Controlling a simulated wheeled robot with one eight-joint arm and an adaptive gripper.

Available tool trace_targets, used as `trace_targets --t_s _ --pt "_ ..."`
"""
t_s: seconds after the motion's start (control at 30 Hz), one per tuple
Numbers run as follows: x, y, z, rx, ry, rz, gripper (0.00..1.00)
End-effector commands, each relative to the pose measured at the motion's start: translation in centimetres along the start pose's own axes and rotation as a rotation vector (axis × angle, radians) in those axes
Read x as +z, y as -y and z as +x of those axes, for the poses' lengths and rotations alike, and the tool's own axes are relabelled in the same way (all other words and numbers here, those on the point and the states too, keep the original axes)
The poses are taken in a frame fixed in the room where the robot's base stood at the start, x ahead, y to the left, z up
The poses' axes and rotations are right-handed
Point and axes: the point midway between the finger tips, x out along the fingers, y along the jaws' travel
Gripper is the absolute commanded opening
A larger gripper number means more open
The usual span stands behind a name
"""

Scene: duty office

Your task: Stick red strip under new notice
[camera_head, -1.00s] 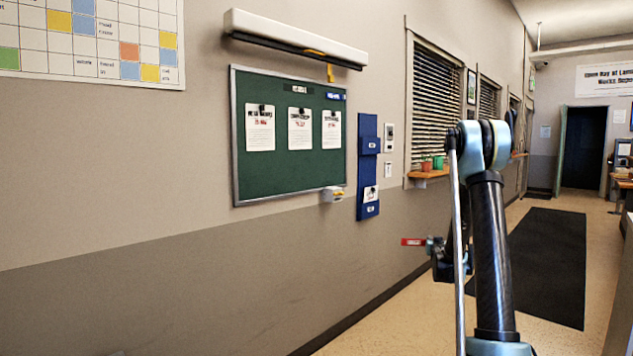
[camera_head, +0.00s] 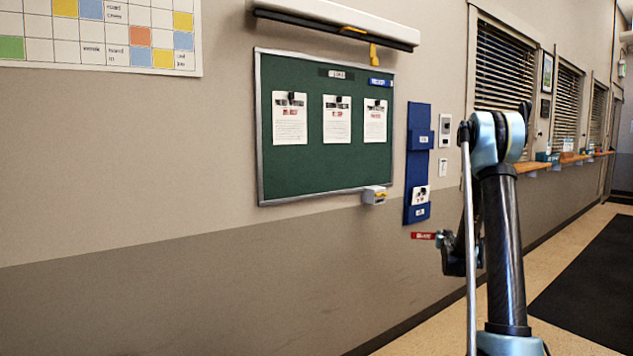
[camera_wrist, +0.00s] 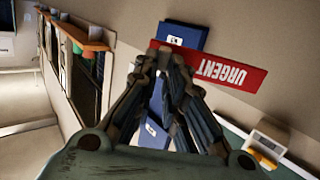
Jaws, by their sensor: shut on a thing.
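My gripper (camera_head: 440,237) is shut on a red strip (camera_head: 423,235) and holds it out to the left, in front of the wall below the blue holder. In the wrist view the strip (camera_wrist: 225,72) reads "URGENT", upside down, and sticks out from between the fingertips (camera_wrist: 172,60). A green notice board (camera_head: 300,172) with a metal frame hangs on the wall to the left of my gripper. Three white notices (camera_head: 290,126) (camera_head: 337,127) (camera_head: 375,128) are clipped in a row on it, each with a red line of print. I cannot tell which notice is new.
A blue wall holder (camera_head: 418,165) hangs right of the board, and a small white box (camera_head: 375,195) sits at the board's lower right corner. A white lamp housing (camera_head: 340,22) juts out above the board. The wall (camera_head: 200,290) below is bare.

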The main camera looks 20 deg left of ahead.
Motion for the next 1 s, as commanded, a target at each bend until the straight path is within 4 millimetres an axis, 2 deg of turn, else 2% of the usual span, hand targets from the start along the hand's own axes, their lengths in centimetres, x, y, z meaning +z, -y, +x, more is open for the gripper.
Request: trace_targets --t_s 0.3,0.37,0.47,0.57,0.77,1.0 --pt "-0.1 -0.3 0.0 0.003 0.0 0.001 0.0" --pt "-0.3 0.2 0.0 -0.004 0.0 -0.001 0.0" --pt "-1.3 2.2 -0.2 -0.028 -0.001 -0.004 0.0" --pt "-2.9 5.7 -0.7 -0.071 -0.003 -0.011 0.0" --pt "-6.9 14.1 -2.8 -0.176 -0.007 -0.029 0.0" --pt "-11.5 23.9 -6.8 -0.304 -0.013 -0.048 0.0"
